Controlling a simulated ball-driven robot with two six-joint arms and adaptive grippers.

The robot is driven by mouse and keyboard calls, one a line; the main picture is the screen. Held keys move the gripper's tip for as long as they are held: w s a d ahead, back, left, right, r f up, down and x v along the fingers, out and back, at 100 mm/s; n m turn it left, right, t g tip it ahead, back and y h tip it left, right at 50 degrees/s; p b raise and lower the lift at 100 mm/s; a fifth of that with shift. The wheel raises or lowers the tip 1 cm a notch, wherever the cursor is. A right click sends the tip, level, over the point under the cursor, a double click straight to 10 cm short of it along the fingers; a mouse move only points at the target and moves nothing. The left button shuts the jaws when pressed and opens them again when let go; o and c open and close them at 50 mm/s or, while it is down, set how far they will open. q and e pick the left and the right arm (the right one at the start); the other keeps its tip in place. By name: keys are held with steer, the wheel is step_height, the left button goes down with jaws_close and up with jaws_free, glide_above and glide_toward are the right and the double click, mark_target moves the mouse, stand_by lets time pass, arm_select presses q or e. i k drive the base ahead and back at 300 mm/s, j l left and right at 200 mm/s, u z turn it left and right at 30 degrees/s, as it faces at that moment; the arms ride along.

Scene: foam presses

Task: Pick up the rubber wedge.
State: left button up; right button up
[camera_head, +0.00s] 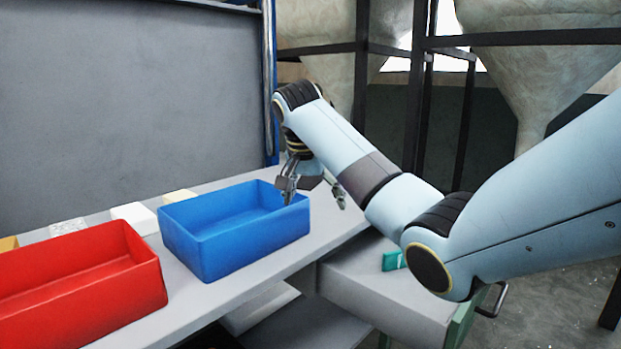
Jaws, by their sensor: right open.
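My right gripper (314,194) is open, pointing down by the right end of the blue bin (238,242), with its two fingers apart and nothing seen between them. One finger overlaps the bin's right rim in the view; the other is to the right of the bin. I cannot make out a rubber wedge for sure. A small teal piece (391,261) lies on the grey surface below my right arm, partly hidden by the arm; its full shape cannot be told. My left gripper is not in view.
A red bin (140,292) stands left of the blue bin on the grey shelf (335,220). Behind them are a white block (134,217), a cream block (180,196), a speckled block (68,227) and a tan block (8,243). A grey panel (130,90) rises behind.

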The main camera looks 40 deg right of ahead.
mark_target(305, 182)
steer(key=i+l, duration=0.55)
steer(key=l, duration=0.15)
steer(key=i+l, duration=0.6)
steer(key=l, duration=0.1)
